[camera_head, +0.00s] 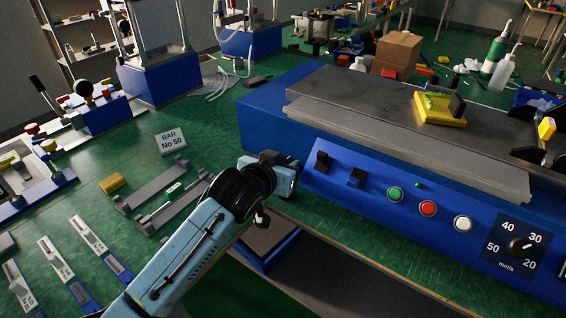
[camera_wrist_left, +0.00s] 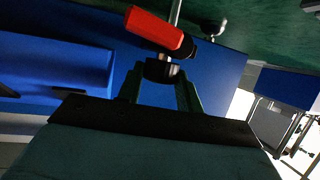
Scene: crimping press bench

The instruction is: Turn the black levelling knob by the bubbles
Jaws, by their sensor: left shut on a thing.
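My left gripper (camera_head: 288,168) is at the left front corner of the blue press (camera_head: 385,190). In the left wrist view its two fingers (camera_wrist_left: 160,92) are closed around a small black knob (camera_wrist_left: 162,70). In the head view the gripper body hides this knob. A yellow level block (camera_head: 440,112) with green bubble vials (camera_head: 433,100) sits on the press's grey top plate. Two black knobs, one at the left (camera_head: 322,161) and one beside it (camera_head: 356,177), are on the press front. My right gripper does not show.
The press front carries a green button (camera_head: 395,194), red button (camera_head: 428,208), white button (camera_head: 463,223) and speed dial (camera_head: 522,244). A red handle (camera_wrist_left: 158,30) is close beyond the fingers. Grey bars (camera_head: 165,190) and a "BAR No 50" sign (camera_head: 171,141) are on the green mat.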

